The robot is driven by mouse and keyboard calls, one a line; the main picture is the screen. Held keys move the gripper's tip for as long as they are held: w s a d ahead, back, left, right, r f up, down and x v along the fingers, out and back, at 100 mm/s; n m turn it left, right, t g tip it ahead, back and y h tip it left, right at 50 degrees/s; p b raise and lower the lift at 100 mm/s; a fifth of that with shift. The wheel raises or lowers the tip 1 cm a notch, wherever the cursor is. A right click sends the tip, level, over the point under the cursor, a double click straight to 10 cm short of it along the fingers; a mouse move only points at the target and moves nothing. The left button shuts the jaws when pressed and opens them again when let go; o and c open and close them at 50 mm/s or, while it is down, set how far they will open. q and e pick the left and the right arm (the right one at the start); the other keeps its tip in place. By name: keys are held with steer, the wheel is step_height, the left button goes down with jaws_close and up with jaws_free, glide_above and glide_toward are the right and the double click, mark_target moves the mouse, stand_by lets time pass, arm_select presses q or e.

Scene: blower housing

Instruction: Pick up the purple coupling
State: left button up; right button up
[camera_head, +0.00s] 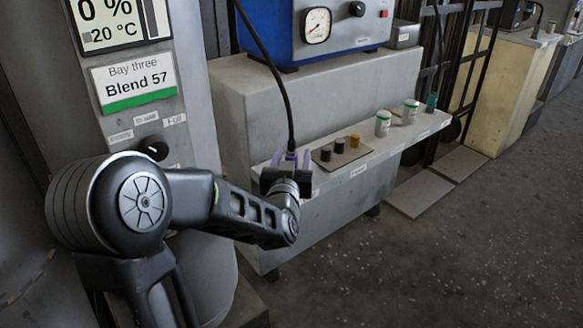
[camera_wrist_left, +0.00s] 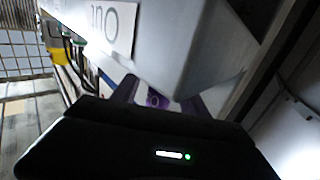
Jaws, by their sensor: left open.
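The purple coupling (camera_head: 291,156) shows as a small purple part at the lower end of a black hose, above the left end of the shelf. Whether the fingers touch the coupling I cannot tell. The gripper body hides part of it. My right gripper is not in view.
A shelf (camera_head: 398,141) holds a tray (camera_head: 327,164) with black and yellow caps, white-green jars (camera_head: 383,123) and a teal piece (camera_head: 431,103). The black hose (camera_head: 272,73) hangs before the grey housing (camera_head: 300,110). The floor at right is clear.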

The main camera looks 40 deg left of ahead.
arm_select(q)
steer(key=shift+w+a, duration=0.3)
steer(key=shift+w, duration=0.2)
steer(key=shift+c, duration=0.3)
jaws_close()
stand_by(0.5)
